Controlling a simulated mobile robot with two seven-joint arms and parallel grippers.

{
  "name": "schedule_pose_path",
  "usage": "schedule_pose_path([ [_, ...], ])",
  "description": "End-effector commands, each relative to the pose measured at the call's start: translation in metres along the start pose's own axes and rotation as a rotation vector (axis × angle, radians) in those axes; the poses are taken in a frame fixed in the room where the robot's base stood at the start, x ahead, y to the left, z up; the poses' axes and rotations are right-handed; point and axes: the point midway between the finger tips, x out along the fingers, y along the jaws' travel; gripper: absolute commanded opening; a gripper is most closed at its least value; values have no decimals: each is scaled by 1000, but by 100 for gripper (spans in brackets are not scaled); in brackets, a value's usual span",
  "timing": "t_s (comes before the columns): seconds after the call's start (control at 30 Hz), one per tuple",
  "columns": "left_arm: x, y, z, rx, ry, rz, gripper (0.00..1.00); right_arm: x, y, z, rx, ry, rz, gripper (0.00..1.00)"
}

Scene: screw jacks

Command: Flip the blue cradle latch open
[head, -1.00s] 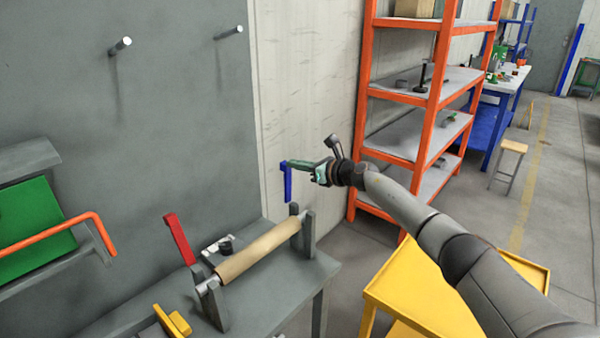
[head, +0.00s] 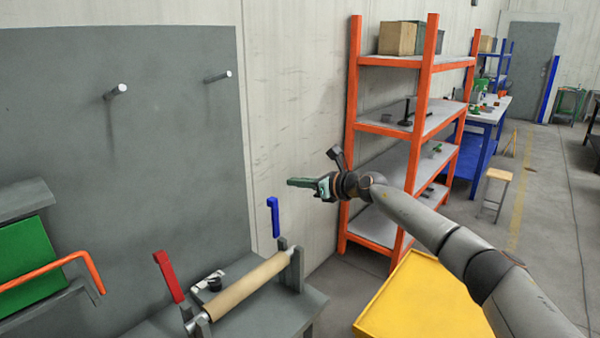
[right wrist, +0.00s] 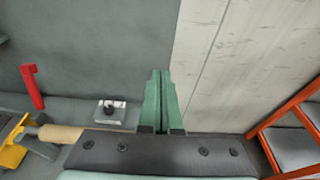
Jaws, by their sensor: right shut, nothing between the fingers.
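The blue cradle latch (head: 275,217) stands upright at the far end of the cradle, above a grey end post (head: 297,268). A tan roller (head: 245,287) lies across the cradle. A matching red latch (head: 168,276) stands tilted at the near end, and it also shows in the right wrist view (right wrist: 33,86). My right gripper (head: 289,182) is shut and empty, a little above and to the right of the blue latch, apart from it. Its green fingers (right wrist: 158,73) are together in the right wrist view, where the blue latch does not show. My left gripper is not in view.
The cradle stands on a grey bench (head: 305,306) against a grey panel (head: 130,150) with two pegs. An orange shelf rack (head: 424,150) stands to the right, and a yellow cart (head: 405,300) is below my right arm. Open floor lies further right.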

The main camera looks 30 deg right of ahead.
Motion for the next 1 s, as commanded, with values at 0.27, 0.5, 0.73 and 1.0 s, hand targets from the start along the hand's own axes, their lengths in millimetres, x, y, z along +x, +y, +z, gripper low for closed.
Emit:
schedule_pose_path([
  [0.27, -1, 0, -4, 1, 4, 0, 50, -11, 0, 21, -1, 0, -1, 0],
  [0.5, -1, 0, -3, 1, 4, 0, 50, -11, 0, 22, 0, 0, -1, 0],
  [0.73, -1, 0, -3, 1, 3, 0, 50, -11, 0, 21, 0, 0, -1, 0],
  [1.0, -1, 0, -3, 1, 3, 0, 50, 12, 50, -16, 164, -14, 92, 0],
])
